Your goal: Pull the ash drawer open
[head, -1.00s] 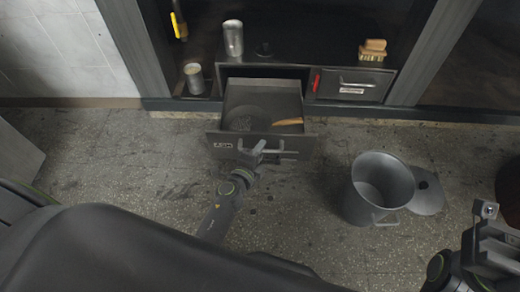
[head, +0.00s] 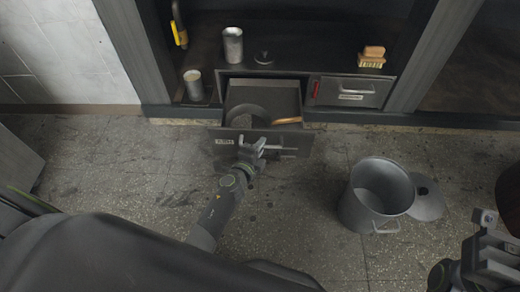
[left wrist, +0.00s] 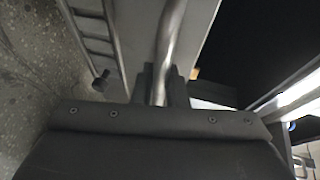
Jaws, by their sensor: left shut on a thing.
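The ash drawer (head: 222,141) stands part-way out of the dark cabinet, with its labelled front facing me. Inside it are a dark round pan-like thing and a wooden handle (head: 287,121). My left gripper (head: 250,152) is at the drawer's front and shut on its bar handle (head: 284,151). The left wrist view shows the handle bar (left wrist: 168,50) running between the fingers. The fingers hide part of the handle. My right gripper (head: 488,228) is at the lower right edge, away from the drawer; its jaws do not show clearly.
A grey metal bucket (head: 360,205) stands on the floor right of the drawer, with a round lid (head: 428,198) beside it. A closed drawer (head: 345,91) is to the right. Floor left of the drawer is clear.

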